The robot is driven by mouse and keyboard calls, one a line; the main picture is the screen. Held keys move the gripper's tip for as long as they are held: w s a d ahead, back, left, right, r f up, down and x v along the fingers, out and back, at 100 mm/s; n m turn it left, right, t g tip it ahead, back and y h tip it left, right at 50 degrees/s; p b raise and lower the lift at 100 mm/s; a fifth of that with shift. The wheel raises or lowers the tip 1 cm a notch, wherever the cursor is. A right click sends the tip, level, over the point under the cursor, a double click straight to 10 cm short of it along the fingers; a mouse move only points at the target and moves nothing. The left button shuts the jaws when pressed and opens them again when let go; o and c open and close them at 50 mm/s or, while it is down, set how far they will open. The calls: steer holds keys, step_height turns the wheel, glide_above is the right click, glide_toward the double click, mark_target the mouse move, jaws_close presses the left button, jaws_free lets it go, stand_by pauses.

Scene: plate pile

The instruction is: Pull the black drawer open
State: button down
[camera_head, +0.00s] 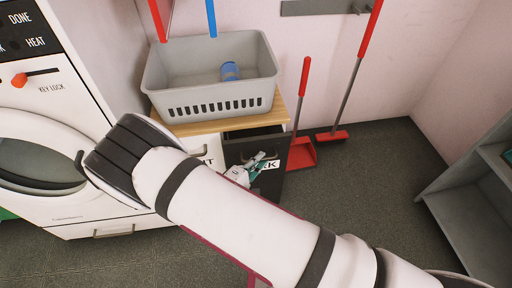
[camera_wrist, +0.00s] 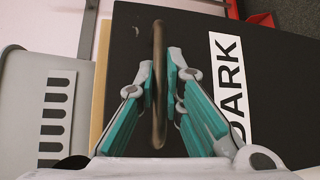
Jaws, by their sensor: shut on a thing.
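The black drawer (camera_head: 271,186) is at the right end of the unit under the wooden top, partly hidden by my arm. Its white label reads DARK in the wrist view (camera_wrist: 229,75). A dark band shows between the wooden top and its handle in the head view; how far out the drawer stands is hard to tell. My gripper (camera_head: 256,161) is at the drawer front. In the wrist view my gripper (camera_wrist: 160,82) has its teal fingers on both sides of the long bar handle (camera_wrist: 159,125), shut on it.
A white drawer is left of the black one. A red dustpan (camera_head: 302,154) and broom (camera_head: 333,135) stand to the right.

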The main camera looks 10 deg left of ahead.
steer(key=s+d+p, duration=0.2)
steer(key=s+d, duration=0.1)
steer(key=s, duration=0.8)
steer(key=s+d+p, duration=0.2)
steer(key=s+d, duration=0.1)
steer(key=s, duration=0.9)
steer(key=shift+d+p, duration=0.3)
steer(key=shift+s, duration=0.1)
steer(key=c, duration=1.7)
jaws_free()
